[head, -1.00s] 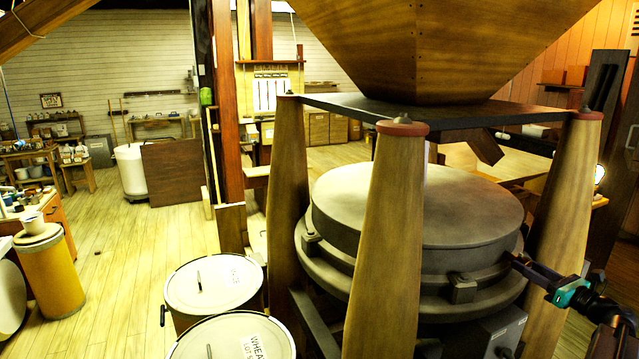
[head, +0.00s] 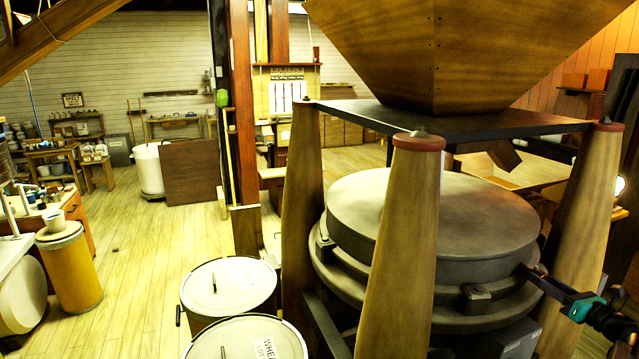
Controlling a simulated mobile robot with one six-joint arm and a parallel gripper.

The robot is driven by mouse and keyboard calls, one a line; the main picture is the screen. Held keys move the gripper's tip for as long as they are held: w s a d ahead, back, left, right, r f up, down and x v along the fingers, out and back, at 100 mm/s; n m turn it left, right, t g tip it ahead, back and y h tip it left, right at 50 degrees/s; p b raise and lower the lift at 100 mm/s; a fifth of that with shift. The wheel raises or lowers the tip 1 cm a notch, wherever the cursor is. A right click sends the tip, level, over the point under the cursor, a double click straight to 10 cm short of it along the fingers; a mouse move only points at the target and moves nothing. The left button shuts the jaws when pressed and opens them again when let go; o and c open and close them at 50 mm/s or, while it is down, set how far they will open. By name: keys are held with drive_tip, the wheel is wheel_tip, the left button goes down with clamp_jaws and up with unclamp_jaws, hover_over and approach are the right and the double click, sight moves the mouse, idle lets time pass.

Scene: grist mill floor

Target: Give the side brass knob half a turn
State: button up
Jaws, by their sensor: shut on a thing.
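The round grey millstone casing (head: 440,262) stands under the wooden hopper, inside a frame of tapered wooden posts. My gripper (head: 526,272), with dark fingers and a teal band behind them, reaches in from the lower right. Its fingertips are at the right side of the casing, beside a post. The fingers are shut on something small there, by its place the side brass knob. The knob itself is hidden by the fingers and too small to make out, so its turn angle cannot be seen.
A tapered post (head: 590,200) stands close behind my gripper, and another (head: 400,250) rises in front of the casing. The hopper (head: 460,50) hangs above. Two lidded bins (head: 228,285) stand at the lower middle. The plank floor (head: 140,270) at left is mostly clear.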

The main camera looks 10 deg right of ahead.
drive_tip(key=shift+m+p, duration=0.5)
drive_tip(key=shift+p, duration=0.65)
drive_tip(key=shift+m+p, duration=0.35)
drive_tip(key=shift+m, duration=0.35)
drive_tip(key=shift+m, duration=1.3)
drive_tip(key=shift+f+m, duration=0.1)
drive_tip(key=shift+m, duration=1.1)
